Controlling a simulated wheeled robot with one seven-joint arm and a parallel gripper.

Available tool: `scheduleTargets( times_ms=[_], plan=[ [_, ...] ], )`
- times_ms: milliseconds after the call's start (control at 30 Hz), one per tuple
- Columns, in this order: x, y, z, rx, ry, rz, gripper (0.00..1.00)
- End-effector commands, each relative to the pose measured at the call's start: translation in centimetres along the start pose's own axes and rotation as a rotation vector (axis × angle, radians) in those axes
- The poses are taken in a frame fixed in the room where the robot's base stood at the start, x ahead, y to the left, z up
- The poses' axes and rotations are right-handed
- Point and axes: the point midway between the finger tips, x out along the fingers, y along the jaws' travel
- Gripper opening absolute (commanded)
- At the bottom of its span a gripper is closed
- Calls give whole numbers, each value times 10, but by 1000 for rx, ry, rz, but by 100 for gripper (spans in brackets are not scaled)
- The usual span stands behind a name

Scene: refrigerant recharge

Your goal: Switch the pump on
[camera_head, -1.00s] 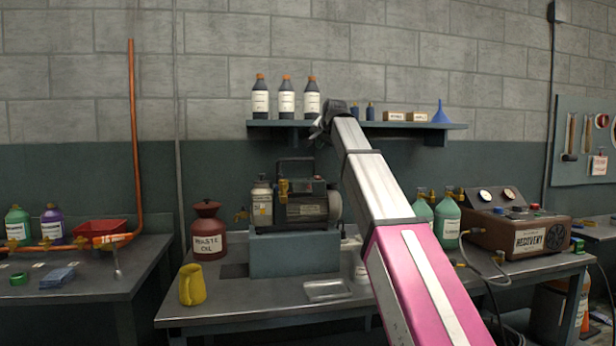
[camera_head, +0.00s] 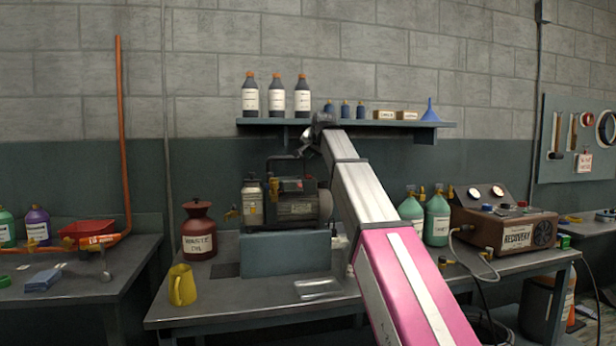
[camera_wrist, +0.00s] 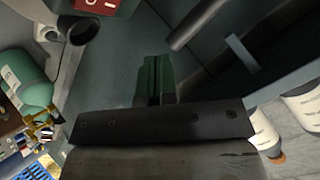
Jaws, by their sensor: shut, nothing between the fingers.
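The pump (camera_head: 300,208), a dark motor unit with a round end at its right, stands on a blue-grey block on the middle bench. A red switch (camera_wrist: 97,4) with white 0 and I marks shows at the top edge of the wrist view, partly cut off. My gripper (camera_head: 306,145) is above the pump, just below the wall shelf, and apart from the pump. In the wrist view my gripper's fingers (camera_wrist: 153,72) are together and empty, to the lower right of the switch.
The shelf (camera_head: 350,123) with several bottles and a blue funnel is close to my wrist. A pump handle or pipe (camera_head: 283,160) rises below my gripper. A waste oil can (camera_head: 199,232) and yellow jug (camera_head: 182,286) stand left. Green cylinders (camera_head: 437,218) and a recovery machine (camera_head: 513,232) stand right.

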Motion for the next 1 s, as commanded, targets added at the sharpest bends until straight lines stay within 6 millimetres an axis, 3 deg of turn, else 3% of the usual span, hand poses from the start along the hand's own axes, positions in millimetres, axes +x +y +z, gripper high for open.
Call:
scheduleTargets(
  times_ms=[400,1000],
  plan=[
    [29,22,22,0,0,0,0],
    [31,22,22,0,0,0,0]
  ],
)
